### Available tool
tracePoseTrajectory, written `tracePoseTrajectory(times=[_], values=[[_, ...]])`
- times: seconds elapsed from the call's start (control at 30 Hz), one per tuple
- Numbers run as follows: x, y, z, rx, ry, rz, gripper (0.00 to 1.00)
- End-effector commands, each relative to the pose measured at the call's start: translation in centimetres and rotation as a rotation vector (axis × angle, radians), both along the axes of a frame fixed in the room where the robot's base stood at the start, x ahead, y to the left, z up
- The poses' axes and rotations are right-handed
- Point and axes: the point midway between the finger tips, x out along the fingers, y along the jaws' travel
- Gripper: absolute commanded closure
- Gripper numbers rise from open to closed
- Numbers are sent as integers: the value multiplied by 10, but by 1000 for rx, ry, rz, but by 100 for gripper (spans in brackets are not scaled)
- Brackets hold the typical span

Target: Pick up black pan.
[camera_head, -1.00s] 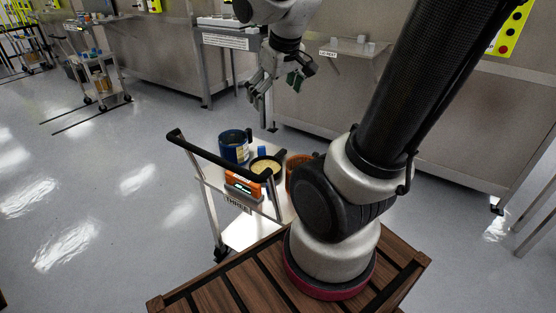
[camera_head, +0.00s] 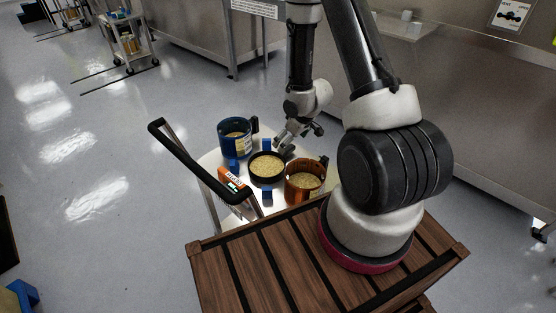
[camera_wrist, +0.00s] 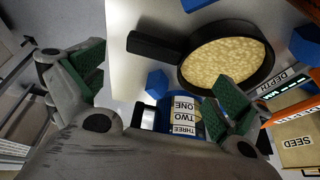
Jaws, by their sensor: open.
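The black pan (camera_head: 267,168) sits on the small cart, filled with pale yellow grains. In the wrist view the pan (camera_wrist: 228,58) is at upper right, its dark handle (camera_wrist: 154,44) pointing left. My gripper (camera_wrist: 155,92) is open and empty, its green-padded fingers spread wide. The handle lies beyond the fingertips, apart from them as far as I can see. In the head view my gripper (camera_head: 291,138) is above the far right side of the pan; the handle is hard to make out there.
A blue container (camera_head: 235,139) and an orange-brown container (camera_head: 305,180), both holding grains, flank the pan. Blue blocks (camera_head: 267,145) stand close by. An orange device (camera_head: 234,184) sits near the cart's black push bar (camera_head: 185,160). A wooden slatted top (camera_head: 290,252) is in front.

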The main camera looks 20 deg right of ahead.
Motion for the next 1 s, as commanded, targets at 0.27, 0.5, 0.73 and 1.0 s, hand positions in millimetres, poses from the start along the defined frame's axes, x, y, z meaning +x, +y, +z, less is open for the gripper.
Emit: tracePoseTrajectory(times=[0.27, 0.5, 0.73, 1.0], values=[[15, 2, -35, 0, 2, -1, 0], [27, 4, -61, -1, 1, -1, 0], [28, 5, -62, -2, 0, -2, 0], [28, 5, -62, -2, 0, -2, 47]])
